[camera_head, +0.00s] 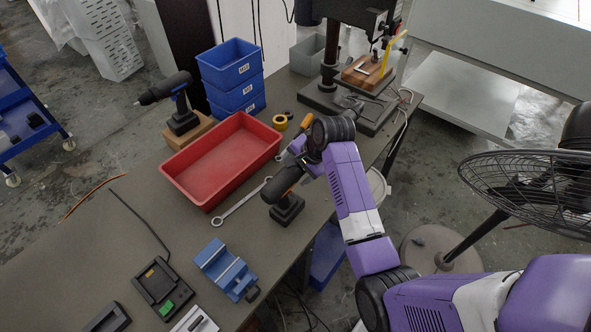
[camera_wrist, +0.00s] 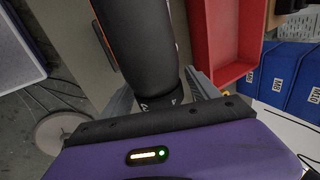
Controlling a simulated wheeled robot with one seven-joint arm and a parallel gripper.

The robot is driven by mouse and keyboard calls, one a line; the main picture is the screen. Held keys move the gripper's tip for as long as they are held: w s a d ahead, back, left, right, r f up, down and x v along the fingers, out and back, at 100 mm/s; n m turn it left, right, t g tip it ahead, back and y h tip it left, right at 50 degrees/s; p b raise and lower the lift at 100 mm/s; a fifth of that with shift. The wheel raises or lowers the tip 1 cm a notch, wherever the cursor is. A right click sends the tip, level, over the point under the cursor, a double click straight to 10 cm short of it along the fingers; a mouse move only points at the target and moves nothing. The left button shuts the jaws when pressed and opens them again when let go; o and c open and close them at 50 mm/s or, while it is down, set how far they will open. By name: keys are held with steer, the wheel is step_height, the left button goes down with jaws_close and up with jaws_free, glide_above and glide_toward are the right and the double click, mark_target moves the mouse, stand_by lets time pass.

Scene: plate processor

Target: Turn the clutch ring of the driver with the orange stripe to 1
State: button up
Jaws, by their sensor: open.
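The driver with the orange stripe (camera_head: 287,203) stands on the bench by its near edge, right of the red tray. It is black, and its front end is partly hidden by my arm. In the wrist view the dark driver body (camera_wrist: 145,45) fills the upper middle, with an orange stripe (camera_wrist: 103,40) on its left side. My gripper (camera_wrist: 163,92) is open, with one grey finger on each side of the driver's narrower front part. I cannot tell whether the fingers touch it. White marks show on the ring there, but I cannot read the setting. My gripper (camera_head: 299,161) is mostly hidden in the head view.
A red tray (camera_head: 176,190) lies left of the driver, with a wrench (camera_head: 240,203) between. A second dark driver (camera_head: 170,92) stands on a wooden block behind, beside stacked blue bins (camera_head: 229,66). A blue vise (camera_head: 224,268) and charger (camera_head: 160,288) lie in front. A drill press stands behind.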

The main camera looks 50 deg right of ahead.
steer(key=v, duration=0.7)
steer(key=shift+b, duration=0.4)
steer(key=shift+s, duration=0.1)
